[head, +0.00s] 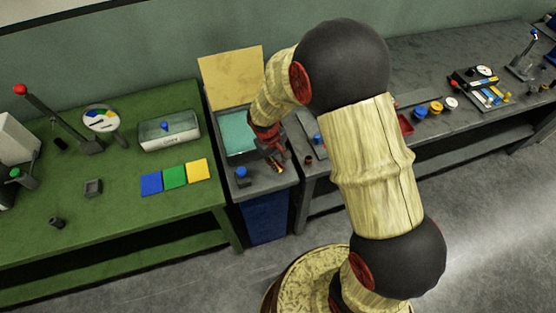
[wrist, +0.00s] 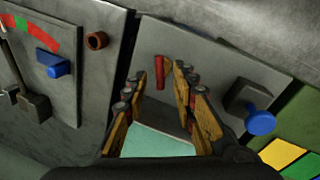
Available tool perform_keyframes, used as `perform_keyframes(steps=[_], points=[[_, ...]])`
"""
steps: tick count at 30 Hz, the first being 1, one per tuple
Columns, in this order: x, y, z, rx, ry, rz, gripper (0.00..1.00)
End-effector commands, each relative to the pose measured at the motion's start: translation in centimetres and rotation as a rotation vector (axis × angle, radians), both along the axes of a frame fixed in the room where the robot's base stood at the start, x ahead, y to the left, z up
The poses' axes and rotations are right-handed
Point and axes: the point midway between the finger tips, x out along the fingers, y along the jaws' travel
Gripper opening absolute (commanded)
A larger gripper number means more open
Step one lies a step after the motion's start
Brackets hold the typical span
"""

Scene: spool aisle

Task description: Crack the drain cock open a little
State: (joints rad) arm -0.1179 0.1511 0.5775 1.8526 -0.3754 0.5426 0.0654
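A short red handle (wrist: 160,72) stands on the grey front ledge of the basin unit. A blue knob on a dark body (wrist: 260,122) stands on the same ledge; it also shows in the head view (head: 241,172). I cannot tell for certain which of the two is the drain cock. My gripper (wrist: 152,82) is open, with its yellow-brown fingers apart on either side of the red handle in the wrist view. Contact is not visible. In the head view my gripper (head: 272,147) is over the basin's right front, and the handle is hard to make out there.
The basin (head: 236,133) holds teal liquid under a raised tan lid (head: 231,76). A green bench (head: 120,208) with coloured squares and a clear box (head: 169,131) is at left. A grey bench (head: 440,65) with several items is at right.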

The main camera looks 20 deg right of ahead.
Motion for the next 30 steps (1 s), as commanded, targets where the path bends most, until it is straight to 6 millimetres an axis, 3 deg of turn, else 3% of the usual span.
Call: perform_keyframes(steps=[12,18,30], points=[[-0.4,1.5,7.7,0.001,-0.006,0.001,0.27],[-0.6,2.0,10.3,0.000,-0.004,0.002,0.27],[-0.8,2.1,11.2,0.001,0.000,0.001,0.27]])
